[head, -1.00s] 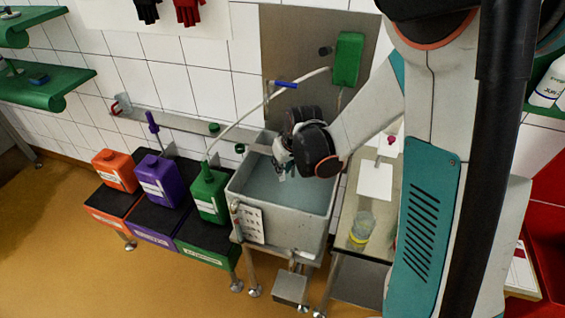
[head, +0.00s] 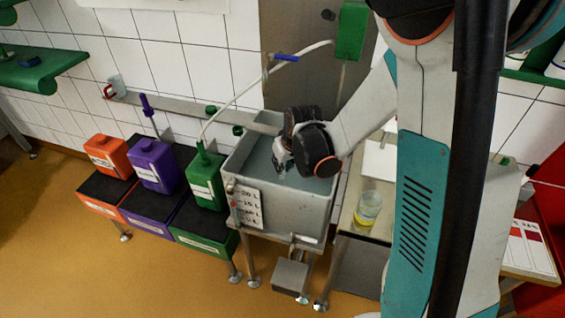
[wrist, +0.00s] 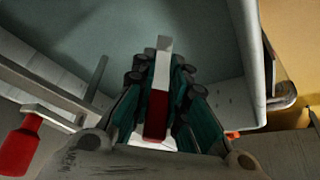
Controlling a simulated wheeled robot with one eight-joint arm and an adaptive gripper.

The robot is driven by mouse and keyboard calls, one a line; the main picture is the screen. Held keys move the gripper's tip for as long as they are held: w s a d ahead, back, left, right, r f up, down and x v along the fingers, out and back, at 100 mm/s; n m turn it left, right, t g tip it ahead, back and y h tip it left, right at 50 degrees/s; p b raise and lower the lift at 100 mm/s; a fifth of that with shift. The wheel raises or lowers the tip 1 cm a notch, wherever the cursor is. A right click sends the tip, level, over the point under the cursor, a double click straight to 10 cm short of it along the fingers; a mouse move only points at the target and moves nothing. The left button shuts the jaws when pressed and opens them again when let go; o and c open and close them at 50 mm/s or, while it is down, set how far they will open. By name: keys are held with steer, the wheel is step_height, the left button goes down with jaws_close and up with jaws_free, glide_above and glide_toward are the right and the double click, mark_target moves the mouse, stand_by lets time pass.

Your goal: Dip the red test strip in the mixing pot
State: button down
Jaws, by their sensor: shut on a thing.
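The mixing pot (head: 241,160) is a square grey metal basin on legs, holding grey-blue liquid, in the middle of the head view. A white label with litre marks hangs on its front. My gripper (head: 281,170) is over the pot's opening, pointing down. In the wrist view my gripper (wrist: 163,92) is shut on the test strip (wrist: 157,112), which is dark red with a pale end. The strip points away from the fingers over the pot's inside. I cannot tell whether its tip touches the liquid. In the head view the strip is too small to make out.
Orange (head: 108,157), purple (head: 157,170) and green (head: 206,184) canisters stand left of the pot. A hose (head: 240,97) runs from the green canister to a green wall box (head: 351,32). A jar with yellow liquid (head: 368,209) stands on the side table right of the pot.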

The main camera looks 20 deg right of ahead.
mark_target(282, 175)
steer(key=shift+f+b, duration=2.05)
steer(key=shift+f, duration=0.6)
step_height(282, 175, up, 18)
steer(key=p, duration=1.2)
steer(key=shift+f, duration=0.25)
